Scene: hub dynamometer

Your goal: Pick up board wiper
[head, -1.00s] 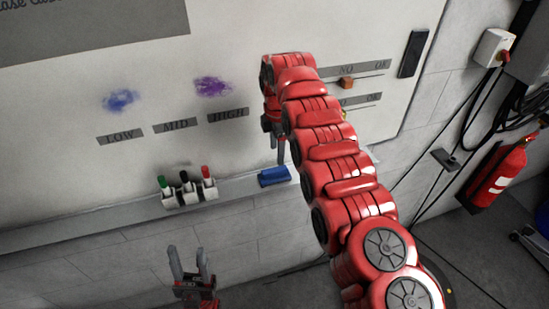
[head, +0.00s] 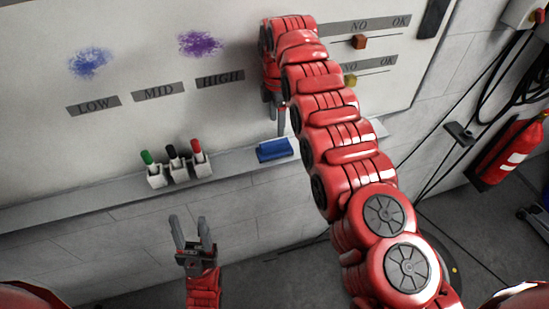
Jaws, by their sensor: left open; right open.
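The board wiper (head: 274,150) is a small blue block lying on the grey ledge under the whiteboard, in the middle of the head view. My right gripper (head: 281,125) hangs pointing down just above and right of the wiper in the picture, apart from it as far as I can see. It is open, though the arm partly hides its fingers. My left gripper (head: 191,232) is at the lower left, below the ledge, with its fingers pointing up. It is open and empty.
A holder (head: 179,172) with green, black and red markers stands on the ledge left of the wiper. The whiteboard (head: 130,25) has blue and purple scribbles, labels and sliders. A fire extinguisher (head: 509,154) hangs at the right. The ledge between holder and wiper is clear.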

